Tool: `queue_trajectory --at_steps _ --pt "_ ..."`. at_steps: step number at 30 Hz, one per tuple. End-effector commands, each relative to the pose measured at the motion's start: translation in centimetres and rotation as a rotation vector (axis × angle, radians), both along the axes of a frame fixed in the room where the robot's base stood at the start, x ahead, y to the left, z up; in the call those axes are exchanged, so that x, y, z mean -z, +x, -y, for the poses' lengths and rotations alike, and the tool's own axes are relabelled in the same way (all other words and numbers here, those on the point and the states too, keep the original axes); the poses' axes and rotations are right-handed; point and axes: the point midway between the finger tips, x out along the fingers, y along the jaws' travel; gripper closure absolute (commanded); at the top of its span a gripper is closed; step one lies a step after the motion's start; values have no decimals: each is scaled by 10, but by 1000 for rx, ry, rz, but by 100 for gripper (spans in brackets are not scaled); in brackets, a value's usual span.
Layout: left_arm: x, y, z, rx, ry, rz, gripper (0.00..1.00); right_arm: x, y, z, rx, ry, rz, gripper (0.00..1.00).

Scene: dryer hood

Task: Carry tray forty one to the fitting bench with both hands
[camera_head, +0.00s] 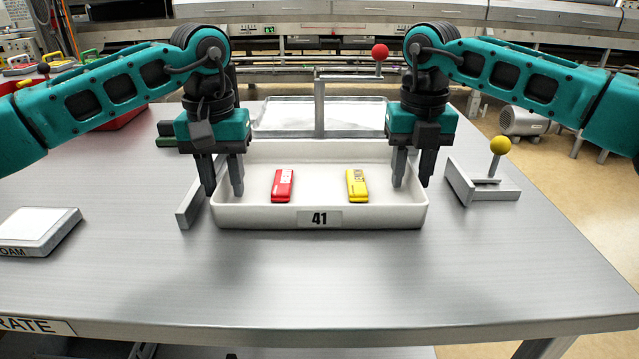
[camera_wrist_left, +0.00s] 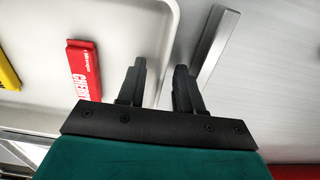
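Tray forty one (camera_head: 260,219) is a white shallow tray with a "41" label on its front wall, on the grey metal table. A red packet (camera_head: 283,186) and a yellow packet (camera_head: 357,185) lie inside it, apart. My left gripper (camera_head: 223,188) is open at the tray's left wall, one finger inside and one outside. The left wrist view shows a gap between the fingers (camera_wrist_left: 160,82) with the tray rim (camera_wrist_left: 168,40) running between them. My right gripper (camera_head: 412,180) is open at the right wall, its fingers apart. The fitting bench cannot be identified.
A stop with a yellow ball (camera_head: 501,145) stands right of the tray. A grey bar (camera_head: 190,203) is close on the left; a foam block (camera_head: 38,228) lies further left. The front tabletop is clear.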

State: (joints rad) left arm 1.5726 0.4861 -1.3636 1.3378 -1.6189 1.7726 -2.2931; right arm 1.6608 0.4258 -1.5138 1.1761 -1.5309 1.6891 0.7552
Motion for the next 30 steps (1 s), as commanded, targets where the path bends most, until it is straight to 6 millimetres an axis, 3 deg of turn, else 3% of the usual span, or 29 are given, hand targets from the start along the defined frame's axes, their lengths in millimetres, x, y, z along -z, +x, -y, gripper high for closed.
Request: queue_trajectory --at_steps 11,30 --pt "-1 0 0 0 0 0 99 0 0 0 0 0 0 99" --pt "-2 0 0 -1 -1 2 100 -2 0 0 0 0 1 100"
